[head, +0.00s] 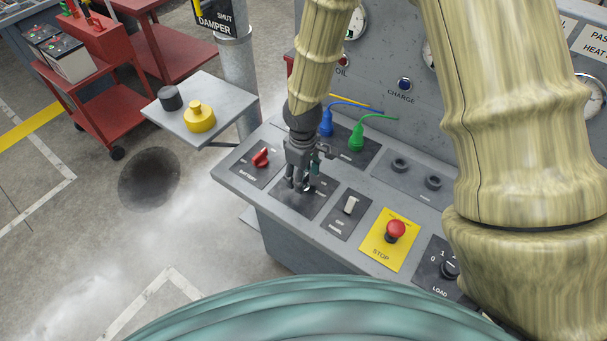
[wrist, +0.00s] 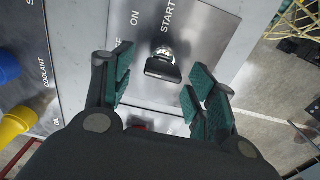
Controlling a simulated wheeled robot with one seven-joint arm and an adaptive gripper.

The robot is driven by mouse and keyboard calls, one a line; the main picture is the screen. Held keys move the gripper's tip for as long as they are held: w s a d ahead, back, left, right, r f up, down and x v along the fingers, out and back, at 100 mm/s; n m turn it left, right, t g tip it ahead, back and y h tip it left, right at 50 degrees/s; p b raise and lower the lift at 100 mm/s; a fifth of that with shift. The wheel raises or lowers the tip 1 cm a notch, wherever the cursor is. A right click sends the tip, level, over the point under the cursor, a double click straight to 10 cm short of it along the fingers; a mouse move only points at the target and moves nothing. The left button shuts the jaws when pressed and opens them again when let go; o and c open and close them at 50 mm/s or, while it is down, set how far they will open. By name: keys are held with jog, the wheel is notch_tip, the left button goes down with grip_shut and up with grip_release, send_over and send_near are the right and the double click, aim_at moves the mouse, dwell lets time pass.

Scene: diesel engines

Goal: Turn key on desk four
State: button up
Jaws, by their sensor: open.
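The key (wrist: 163,66) is a dark, flat-headed key in a silver lock. It shows in the wrist view on a grey plate marked ON and START, with a third label partly hidden. My gripper (wrist: 160,80) is open, with one green-padded finger on each side of the key and clear gaps between. In the head view my gripper (head: 303,183) points down over the key's plate (head: 317,205) on the desk (head: 285,233). It hides most of the key there. I cannot tell the exact height of the fingertips over the plate.
A red battery switch (head: 261,158) lies left of my gripper. A white rocker switch (head: 350,205), a red stop button (head: 395,231) and a load switch (head: 450,269) lie to the right. Blue (head: 327,122) and green (head: 357,137) plugs with cables stand behind.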

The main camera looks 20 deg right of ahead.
notch_tip(320, 180, up, 12)
jog(key=shift+f, duration=0.25)
dwell(0.3)
dwell(0.4)
